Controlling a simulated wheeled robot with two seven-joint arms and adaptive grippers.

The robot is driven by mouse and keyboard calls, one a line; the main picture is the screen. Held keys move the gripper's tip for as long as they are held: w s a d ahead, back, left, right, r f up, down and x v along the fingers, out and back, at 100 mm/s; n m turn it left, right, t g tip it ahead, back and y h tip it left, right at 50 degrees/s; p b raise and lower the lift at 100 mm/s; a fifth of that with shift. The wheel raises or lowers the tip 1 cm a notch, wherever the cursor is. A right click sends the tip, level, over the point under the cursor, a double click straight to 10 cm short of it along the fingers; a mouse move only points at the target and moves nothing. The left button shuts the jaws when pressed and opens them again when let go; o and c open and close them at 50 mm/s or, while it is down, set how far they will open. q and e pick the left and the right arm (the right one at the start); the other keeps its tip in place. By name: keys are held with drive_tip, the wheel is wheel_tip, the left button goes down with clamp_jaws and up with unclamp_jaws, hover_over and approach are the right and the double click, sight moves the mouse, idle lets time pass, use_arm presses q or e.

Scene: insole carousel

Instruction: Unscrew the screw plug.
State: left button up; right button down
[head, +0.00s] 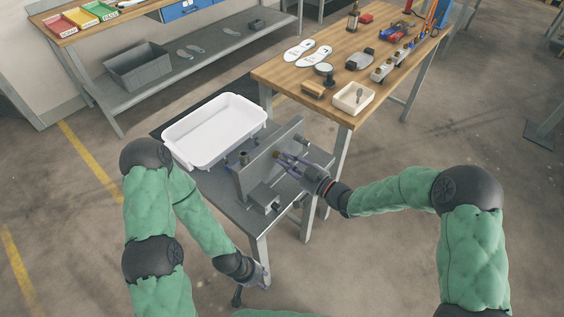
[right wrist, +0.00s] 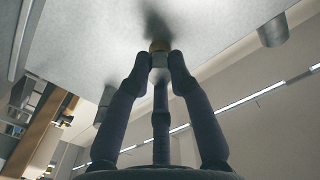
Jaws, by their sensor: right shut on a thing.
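The screw plug (right wrist: 159,60) is a small grey head with a brassy collar against the flat face of a grey metal plate (right wrist: 215,25). In the head view the upright plate (head: 257,172) stands on a small grey table, and the brassy plug (head: 277,155) shows at its face. My right gripper (head: 283,158) reaches in from the right. In the right wrist view its fingers (right wrist: 158,62) are shut on the plug's head, one on each side. My left gripper (head: 262,282) hangs low near the table's front leg, away from the plate; its fingers are too small to read.
A white tray (head: 178,154) stands on the same small table behind the plate. A small grey block (head: 264,199) sits in front. A wooden bench (head: 290,71) with insoles, tools and a cream bin (head: 345,107) stands at the back right. Cylindrical studs (right wrist: 272,32) stick out of the plate.

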drive_tip(key=shift+f+n+b, duration=0.15)
drive_tip(key=shift+n+b, duration=0.8)
drive_tip(key=shift+n, duration=0.15)
drive_tip(key=shift+f+n+b, duration=0.1)
drive_tip(key=shift+n+b, duration=0.3)
drive_tip(key=shift+b, duration=0.3)
drive_tip(key=shift+n, duration=0.4)
drive_tip(key=n, duration=0.4)
drive_tip(key=shift+n, duration=0.3)
drive_tip(key=shift+n, duration=0.4)
drive_tip(key=n, duration=0.5)
